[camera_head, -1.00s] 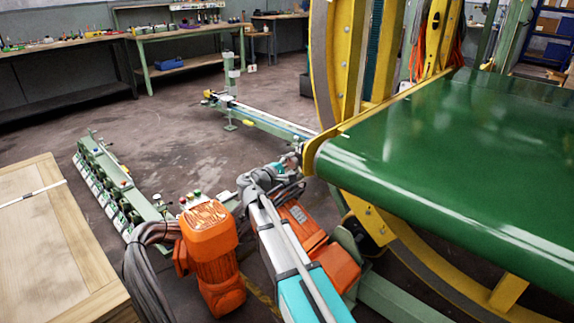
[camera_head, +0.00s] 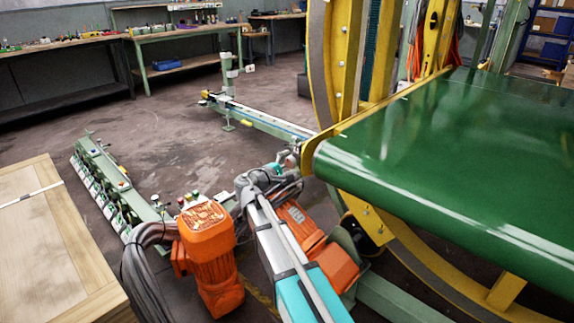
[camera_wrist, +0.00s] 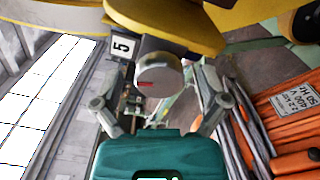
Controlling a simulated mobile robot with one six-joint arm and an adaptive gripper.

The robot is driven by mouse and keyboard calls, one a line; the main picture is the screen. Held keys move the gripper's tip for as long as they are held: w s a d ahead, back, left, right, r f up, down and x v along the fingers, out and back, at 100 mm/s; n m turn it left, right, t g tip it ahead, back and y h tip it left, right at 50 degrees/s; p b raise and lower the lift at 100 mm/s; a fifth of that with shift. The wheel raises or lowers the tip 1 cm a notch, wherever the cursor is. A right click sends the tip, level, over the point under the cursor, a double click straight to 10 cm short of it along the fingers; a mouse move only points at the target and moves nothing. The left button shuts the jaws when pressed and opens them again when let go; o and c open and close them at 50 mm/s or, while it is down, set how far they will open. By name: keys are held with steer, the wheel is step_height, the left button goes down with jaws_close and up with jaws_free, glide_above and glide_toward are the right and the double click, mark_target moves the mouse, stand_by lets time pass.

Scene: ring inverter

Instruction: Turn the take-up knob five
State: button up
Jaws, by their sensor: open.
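The take-up knob marked five is a round grey knob (camera_wrist: 158,76) with a short red mark on its face, seen in the wrist view. A white label (camera_wrist: 121,47) with a black 5 is just to its upper left. My gripper (camera_wrist: 157,100) is open, with one finger at the left and one at the right of the knob in the picture. I cannot tell whether either finger touches it. Nothing is held. In the head view my gripper (camera_head: 287,163) is small, beside the near end of the green belt, and the knob cannot be made out.
The green belt (camera_head: 450,170) and yellow ring frame (camera_head: 343,60) stand close to my arm on the right. An orange motor (camera_wrist: 290,105) with a rating plate is right of my gripper in the wrist view. A wooden crate (camera_head: 45,235) is at left. Open floor lies behind.

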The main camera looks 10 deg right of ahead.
steer(key=v, duration=1.2)
steer(key=shift+d, duration=0.1)
steer(key=s+d+f+m+g+y, duration=0.85)
steer(key=s+d+f, duration=0.25)
steer(key=s+f, duration=0.4)
steer(key=s+a+f+m+g+y, duration=0.2)
steer(key=s+a+f+m+y, duration=0.1)
steer(key=s+y, duration=0.35)
step_height(320, 180, up, 36)
steer(key=p, duration=3.6)
steer(key=shift+d, duration=0.2)
